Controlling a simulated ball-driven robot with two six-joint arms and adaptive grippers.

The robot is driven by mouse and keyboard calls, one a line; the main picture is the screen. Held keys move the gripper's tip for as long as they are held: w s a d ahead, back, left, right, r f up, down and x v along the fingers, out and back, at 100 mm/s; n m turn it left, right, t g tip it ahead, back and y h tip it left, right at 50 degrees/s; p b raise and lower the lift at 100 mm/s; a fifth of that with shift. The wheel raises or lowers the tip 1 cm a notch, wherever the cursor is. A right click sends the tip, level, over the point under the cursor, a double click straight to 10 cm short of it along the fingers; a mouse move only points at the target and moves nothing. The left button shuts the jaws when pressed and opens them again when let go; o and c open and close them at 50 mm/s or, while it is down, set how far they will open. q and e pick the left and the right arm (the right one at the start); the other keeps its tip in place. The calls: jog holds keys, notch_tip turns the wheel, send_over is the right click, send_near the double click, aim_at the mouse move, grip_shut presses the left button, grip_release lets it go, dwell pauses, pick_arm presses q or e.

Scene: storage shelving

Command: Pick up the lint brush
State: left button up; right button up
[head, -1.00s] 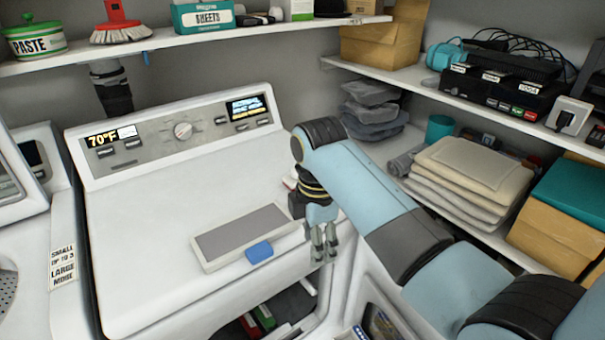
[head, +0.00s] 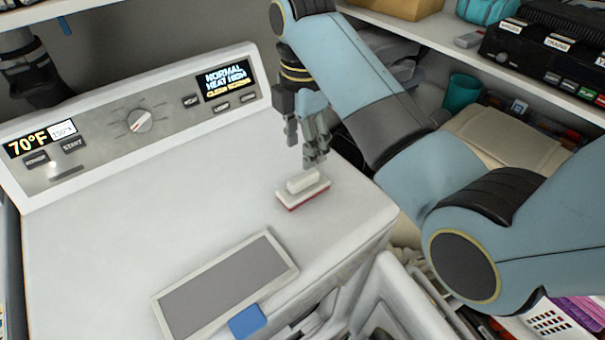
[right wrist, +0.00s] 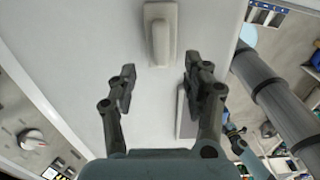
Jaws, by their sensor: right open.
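The lint brush (head: 303,186), a small pale block with a raised grip and a red underside, lies on the white dryer top near its right edge. My right gripper (head: 304,150) is open and empty, pointing down just above and behind the brush in the head view. My left gripper is not in view.
A flat grey panel with a pale frame (head: 226,286) and a blue tab (head: 247,321) lies on the dryer top (head: 130,220) in front of the brush. The control panel (head: 140,121) rises behind. Shelves with folded cloth (head: 505,140) and a teal cup (head: 462,93) stand right.

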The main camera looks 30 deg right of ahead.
aim_at(304, 176)
jog(key=shift+s+a+f, duration=0.1)
jog(key=shift+s+f, duration=0.05)
jog(key=shift+f, duration=0.45)
jog(key=shift+s+f, duration=0.1)
jog(key=shift+f, duration=0.45)
jog(key=shift+w+f, duration=0.1)
jog(key=shift+f, duration=0.3)
notch_tip(304, 176, down, 4)
jog(key=shift+f+p, duration=0.2)
jog(key=shift+p, duration=0.55)
jog(key=shift+f, duration=0.4)
jog(key=shift+c, duration=0.4)
jog(key=c, duration=0.5)
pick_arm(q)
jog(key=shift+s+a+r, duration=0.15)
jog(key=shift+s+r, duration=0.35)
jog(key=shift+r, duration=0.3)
pick_arm(e)
grip_shut()
